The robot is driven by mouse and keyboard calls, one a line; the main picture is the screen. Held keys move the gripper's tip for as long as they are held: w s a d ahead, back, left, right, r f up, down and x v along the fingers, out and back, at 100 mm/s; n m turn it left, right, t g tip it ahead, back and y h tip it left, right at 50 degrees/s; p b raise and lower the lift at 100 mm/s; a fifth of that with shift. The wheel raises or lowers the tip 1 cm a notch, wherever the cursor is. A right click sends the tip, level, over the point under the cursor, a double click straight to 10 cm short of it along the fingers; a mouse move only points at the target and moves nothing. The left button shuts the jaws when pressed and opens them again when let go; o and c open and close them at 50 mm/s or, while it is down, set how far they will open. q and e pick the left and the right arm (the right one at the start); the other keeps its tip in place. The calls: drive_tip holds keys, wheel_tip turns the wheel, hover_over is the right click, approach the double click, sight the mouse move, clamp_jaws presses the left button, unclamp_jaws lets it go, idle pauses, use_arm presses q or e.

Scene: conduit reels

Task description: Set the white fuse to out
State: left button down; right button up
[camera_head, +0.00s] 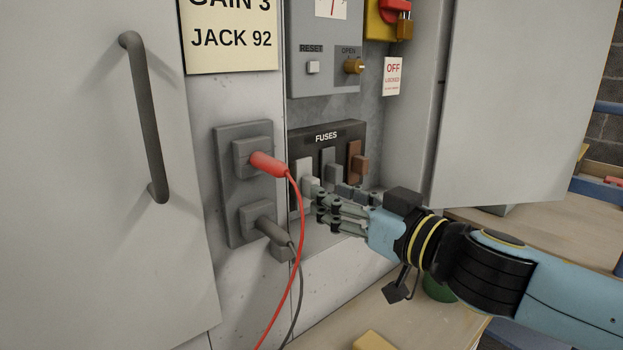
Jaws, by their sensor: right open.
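The white fuse (309,183) is at the left end of the dark panel marked FUSES (325,136). Its pale handle stands out from the panel, and its lower part is hidden by my fingers. My right gripper (320,201) reaches in from the right, open, with its fingertips at or just in front of the white fuse. I cannot tell whether they touch it. A grey fuse (330,160) and a brown fuse (358,163) stand to the right of the white one. My left gripper is not in view.
A red plug (268,164) and a grey plug (272,230) sit left of the fuses, with cables hanging down. A grey box (308,80) with a reset button is above. An open cabinet door (525,100) stands at right, above a wooden bench (540,235).

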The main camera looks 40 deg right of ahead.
sight(309, 187)
use_arm(q)
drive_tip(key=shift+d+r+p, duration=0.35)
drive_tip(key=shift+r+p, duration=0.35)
drive_tip(key=shift+p, duration=0.05)
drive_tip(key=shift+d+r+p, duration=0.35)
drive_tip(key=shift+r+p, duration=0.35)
drive_tip(key=shift+p, duration=0.05)
use_arm(e)
drive_tip(key=shift+w+a, duration=0.15)
drive_tip(key=shift+w, duration=1.35)
drive_tip(key=shift+w+a, duration=0.15)
drive_tip(key=shift+w, duration=1.3)
clamp_jaws()
